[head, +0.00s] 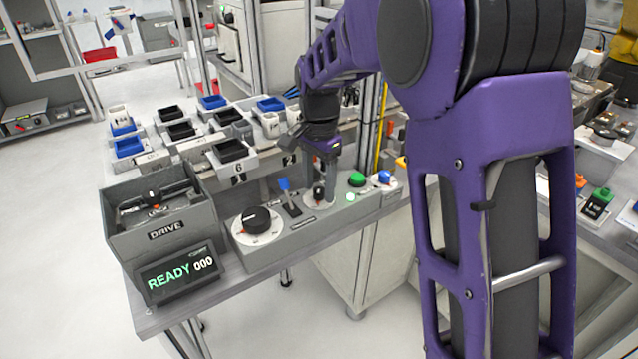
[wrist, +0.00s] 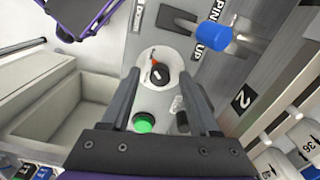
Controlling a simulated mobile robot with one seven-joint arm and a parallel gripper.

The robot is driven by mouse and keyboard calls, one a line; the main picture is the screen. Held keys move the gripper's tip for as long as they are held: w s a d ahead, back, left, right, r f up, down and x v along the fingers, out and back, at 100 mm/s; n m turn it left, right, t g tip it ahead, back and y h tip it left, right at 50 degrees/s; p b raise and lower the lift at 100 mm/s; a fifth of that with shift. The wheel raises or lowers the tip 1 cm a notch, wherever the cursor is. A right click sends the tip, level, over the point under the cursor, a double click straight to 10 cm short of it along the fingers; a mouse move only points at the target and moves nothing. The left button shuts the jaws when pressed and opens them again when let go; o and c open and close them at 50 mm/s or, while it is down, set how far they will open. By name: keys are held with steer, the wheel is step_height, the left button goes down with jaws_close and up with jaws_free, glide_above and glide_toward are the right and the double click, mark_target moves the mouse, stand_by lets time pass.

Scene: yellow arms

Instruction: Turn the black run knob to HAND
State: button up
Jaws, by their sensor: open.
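A small black knob (head: 318,193) sits on a pale round dial on the grey control box (head: 300,226), between a blue-tipped lever (head: 285,185) and a green button (head: 356,179). In the wrist view the knob (wrist: 159,75) has a white mark on its top, and an orange-red pointer shows beside it on the dial. My gripper (head: 325,172) is directed down at this knob. In the wrist view its open fingers (wrist: 160,82) lie on either side of the knob; I cannot tell whether they touch it. I cannot read the dial's words.
A larger black knob (head: 256,220) is on the box's left end. The DRIVE bin (head: 160,217) and READY 000 display (head: 181,272) stand left. Several trays (head: 231,151) fill the bench behind.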

jaws_close()
steer(key=shift+n, duration=0.3)
steer(key=n+p, duration=0.2)
steer(key=n, duration=0.1)
steer(key=shift+r+n, duration=0.15)
steer(key=shift+n, duration=0.15)
steer(key=n+p, duration=0.2)
steer(key=n, duration=0.2)
steer(key=shift+n, duration=0.3)
steer(key=n+p, duration=0.2)
steer(key=n, duration=0.3)
steer(key=shift+n+p, duration=0.7)
steer(key=shift+n, duration=1.4)
